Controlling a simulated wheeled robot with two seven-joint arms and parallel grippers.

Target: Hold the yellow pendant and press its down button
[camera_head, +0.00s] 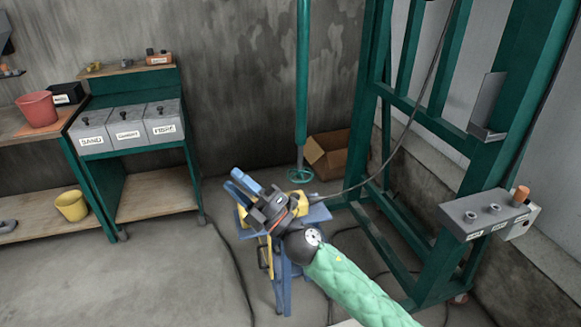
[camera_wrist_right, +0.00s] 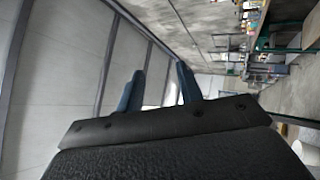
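My right gripper (camera_head: 231,179) is above a blue stand (camera_head: 318,214) near the middle of the head view, with its fingers pointing up and left. In the right wrist view its two blue fingers (camera_wrist_right: 160,72) stand apart with nothing between them. A yellow thing on the stand, seemingly the pendant (camera_head: 301,206), shows beside and behind the gripper, partly hidden by it. A dark cable runs from near it up to the right. Its buttons cannot be made out. The pendant does not show in the right wrist view. My left gripper is in neither view.
Labelled bins (camera_head: 128,127) are at left. Floor left of the stand is mostly clear, crossed by a cable.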

